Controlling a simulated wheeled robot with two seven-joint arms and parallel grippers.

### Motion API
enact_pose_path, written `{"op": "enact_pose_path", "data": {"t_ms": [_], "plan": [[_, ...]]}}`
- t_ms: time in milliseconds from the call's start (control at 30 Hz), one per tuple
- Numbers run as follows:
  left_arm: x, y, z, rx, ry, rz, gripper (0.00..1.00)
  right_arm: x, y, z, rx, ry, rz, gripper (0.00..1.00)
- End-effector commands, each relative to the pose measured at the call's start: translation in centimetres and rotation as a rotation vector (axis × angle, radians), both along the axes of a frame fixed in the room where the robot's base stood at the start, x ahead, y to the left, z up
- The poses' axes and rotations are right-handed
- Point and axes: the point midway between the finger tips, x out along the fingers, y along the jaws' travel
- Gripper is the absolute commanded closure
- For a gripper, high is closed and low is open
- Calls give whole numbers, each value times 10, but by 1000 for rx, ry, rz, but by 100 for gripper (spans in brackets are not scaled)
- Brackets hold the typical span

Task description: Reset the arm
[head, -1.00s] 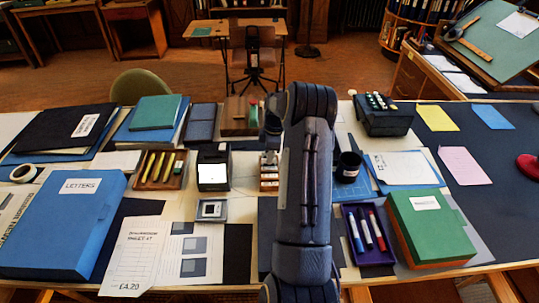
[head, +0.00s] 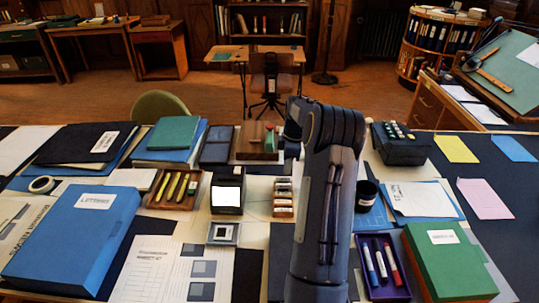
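My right arm (head: 328,200) rises from the bottom edge over the middle of the desk and bends at the top. Part of my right gripper (head: 291,146) shows just left of that bend, in front of the wooden block. Its fingers are mostly hidden, so I cannot tell whether it is open or holds anything. My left arm and gripper are out of view.
The desk holds a blue letters box (head: 72,238), a pen tray (head: 174,189), a black card box (head: 227,190), a black cup (head: 366,195), a purple marker tray (head: 400,292) and a green box (head: 448,262).

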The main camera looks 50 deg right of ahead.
Motion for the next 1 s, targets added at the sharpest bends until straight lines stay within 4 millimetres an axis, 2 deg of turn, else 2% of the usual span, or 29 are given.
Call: {"op": "enact_pose_path", "data": {"t_ms": [300,367,467,567,600,733,900,1000], "plan": [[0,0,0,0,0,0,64,1,2,2,0,-3,-3,72],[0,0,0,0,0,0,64,3,9,9,1,-10,-13,72],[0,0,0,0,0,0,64,8,36,32,8,-38,-57,72],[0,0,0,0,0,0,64,10,81,66,30,-79,-132,72],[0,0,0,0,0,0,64,7,103,79,42,-97,-169,72],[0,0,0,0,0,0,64,-9,173,115,98,-152,-288,72],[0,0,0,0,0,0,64,-51,260,140,195,-207,-442,72],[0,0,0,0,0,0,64,-82,307,142,263,-226,-528,72]]}}
